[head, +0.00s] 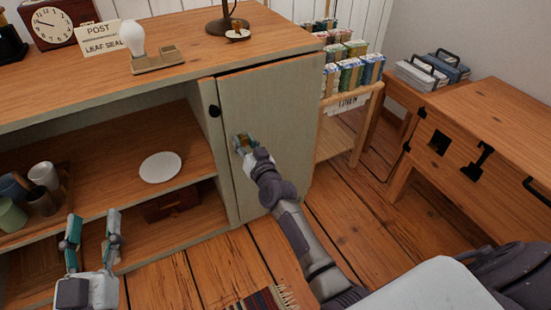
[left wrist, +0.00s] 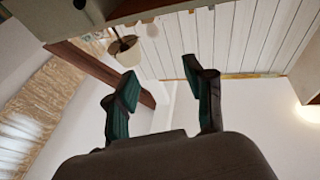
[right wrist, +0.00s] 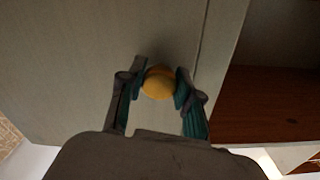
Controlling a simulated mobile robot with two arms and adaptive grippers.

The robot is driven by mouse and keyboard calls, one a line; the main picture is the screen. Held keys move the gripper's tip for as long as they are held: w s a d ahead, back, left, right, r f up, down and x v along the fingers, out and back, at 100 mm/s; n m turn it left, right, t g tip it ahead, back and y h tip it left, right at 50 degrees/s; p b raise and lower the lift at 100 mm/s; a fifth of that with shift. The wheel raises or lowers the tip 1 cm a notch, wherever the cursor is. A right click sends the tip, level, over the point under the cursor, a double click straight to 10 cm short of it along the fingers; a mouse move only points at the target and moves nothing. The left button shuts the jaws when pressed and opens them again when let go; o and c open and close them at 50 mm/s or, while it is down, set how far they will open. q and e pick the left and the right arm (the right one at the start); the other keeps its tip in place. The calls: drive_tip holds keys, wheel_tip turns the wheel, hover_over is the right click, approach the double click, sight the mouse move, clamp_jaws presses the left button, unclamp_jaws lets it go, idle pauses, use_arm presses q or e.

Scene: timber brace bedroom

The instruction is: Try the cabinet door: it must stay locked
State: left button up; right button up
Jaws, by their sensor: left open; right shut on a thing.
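The cabinet door (head: 275,125) is a grey-green panel at the right end of the wooden-topped cabinet. It looks closed, in line with the frame, with a narrow seam along its left edge. A yellow round knob (right wrist: 158,83) sits on the door in the right wrist view. My right gripper (right wrist: 157,80) is shut on the knob, a finger on each side; in the head view the gripper (head: 243,145) largely hides it. My left gripper (head: 92,222) is open and empty in front of the open shelves; its spread fingers also show in the left wrist view (left wrist: 163,85).
A black round piece (head: 214,111) is on the frame left of the door. The open shelves hold a white plate (head: 160,167) and a tray of cups (head: 62,205). A bulb on a stand (head: 158,62) is on top. A fringed rug (head: 265,300) lies on the floor.

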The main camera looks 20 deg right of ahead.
use_arm(q)
drive_tip(key=shift+r, duration=0.1)
use_arm(e)
drive_tip(key=shift+w, duration=0.2)
use_arm(q)
drive_tip(key=shift+s+d+r+h, duration=0.1)
drive_tip(key=shift+r+h, duration=0.15)
drive_tip(key=shift+h, duration=0.05)
use_arm(e)
drive_tip(key=shift+w, duration=0.25)
use_arm(q)
drive_tip(key=shift+r+t, duration=0.1)
drive_tip(key=shift+t, duration=0.2)
use_arm(e)
drive_tip(key=shift+w, duration=0.1)
use_arm(q)
drive_tip(key=shift+r, duration=0.2)
use_arm(e)
drive_tip(key=shift+r, duration=0.1)
drive_tip(key=o, duration=1.1)
drive_tip(key=shift+w, duration=0.1)
use_arm(q)
drive_tip(key=shift+f, duration=0.1)
